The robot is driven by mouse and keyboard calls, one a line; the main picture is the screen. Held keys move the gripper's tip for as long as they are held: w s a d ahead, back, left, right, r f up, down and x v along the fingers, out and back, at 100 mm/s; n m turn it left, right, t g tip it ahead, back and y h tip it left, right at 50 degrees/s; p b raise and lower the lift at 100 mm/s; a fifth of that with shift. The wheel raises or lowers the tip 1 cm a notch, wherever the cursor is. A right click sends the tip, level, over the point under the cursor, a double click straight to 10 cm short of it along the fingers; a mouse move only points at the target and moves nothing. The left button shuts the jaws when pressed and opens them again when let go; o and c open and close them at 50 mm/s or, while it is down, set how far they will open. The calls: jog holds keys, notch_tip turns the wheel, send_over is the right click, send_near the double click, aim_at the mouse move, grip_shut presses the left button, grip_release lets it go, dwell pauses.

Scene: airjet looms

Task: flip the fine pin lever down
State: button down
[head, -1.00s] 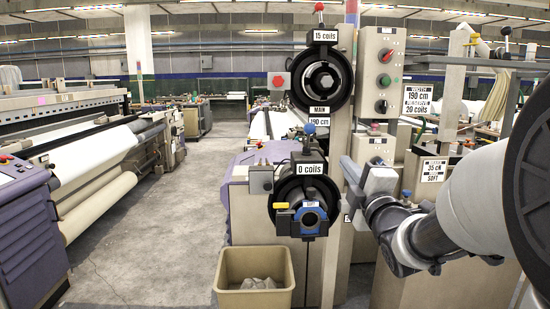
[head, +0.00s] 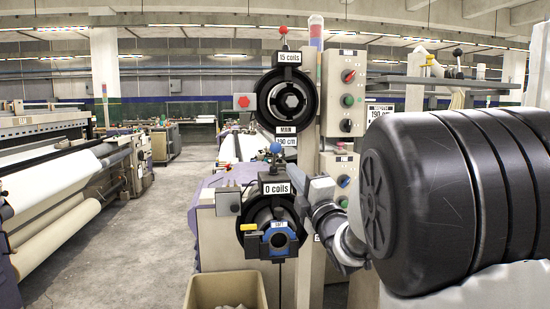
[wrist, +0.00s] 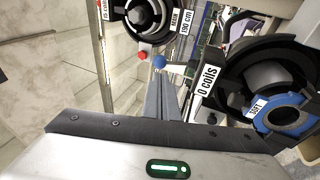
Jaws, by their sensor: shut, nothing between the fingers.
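The lower round unit (head: 262,213), marked 0 coils, has an upright lever with a blue ball (head: 276,148) on top. No label naming the fine pin is legible, so I cannot confirm this is its lever. A yellow tab (head: 250,227) and a blue ring (head: 280,240) sit on its front. My gripper (head: 292,155) is shut and empty, its fingers just right of the blue ball. In the wrist view the shut fingers (wrist: 160,82) point at the blue ball (wrist: 159,62), which shows just past their tips; contact cannot be told.
Above stands the MAIN unit (head: 288,98) with a red-ball lever (head: 283,30). A control box (head: 346,92) with knobs is at its right. A beige bin (head: 225,291) stands below. The aisle floor (head: 150,220) at left is clear.

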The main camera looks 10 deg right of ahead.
aim_at(278, 151)
jog(key=x, duration=0.8)
jog(key=shift+w+r, duration=0.1)
jog(key=shift+w, duration=0.15)
jog(key=shift+r, duration=0.1)
